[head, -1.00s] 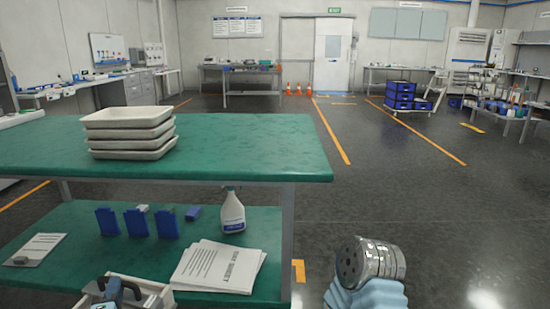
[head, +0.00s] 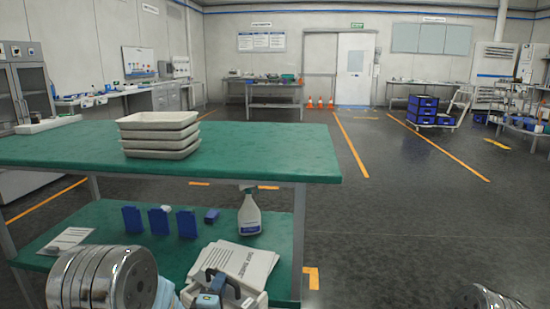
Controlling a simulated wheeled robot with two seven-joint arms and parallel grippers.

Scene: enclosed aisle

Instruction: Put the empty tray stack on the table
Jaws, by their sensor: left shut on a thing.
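A stack of several cream trays (head: 160,142) stands upright on the green top of the table (head: 270,152), left of its middle; the top tray looks empty. My left gripper (head: 214,292) is at the bottom edge, well apart from that stack and nearer to me. It is shut, with pale parts around its dark and blue fingers. What it holds is mostly cut off by the frame, so I cannot tell what it is. Of my right arm only a metal joint shows at the bottom right; the right gripper is out of view.
The table's lower shelf (head: 95,222) holds blue holders (head: 160,222), a spray bottle (head: 249,213) and papers (head: 240,262). The tabletop right of the stack is bare. The floor (head: 400,240) right of the table is clear. Blue crates (head: 424,108) stand further back.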

